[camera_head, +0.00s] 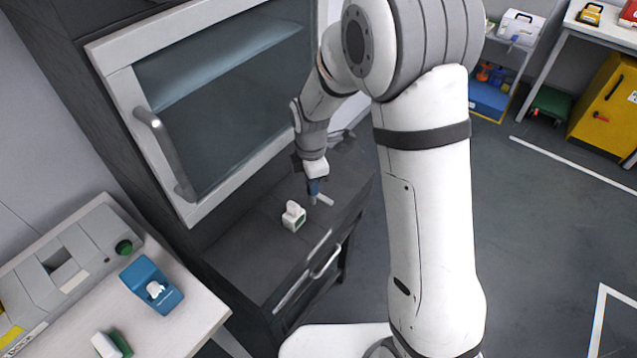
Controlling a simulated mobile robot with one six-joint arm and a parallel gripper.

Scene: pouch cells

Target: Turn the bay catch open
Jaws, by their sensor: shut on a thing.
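My gripper (314,187) points down over the dark ledge below the glass-fronted cabinet, at its right part. It is shut on a small light-coloured lever, which I take for the bay catch (325,199). The catch's free end sticks out to the right of the jaws, towards the ledge's front edge. The fingers are small here, and the jaws hide part of the catch. How far it is turned cannot be made out.
A drawer handle (326,262) is below the ledge. A blue device (150,283) sits on the left table.

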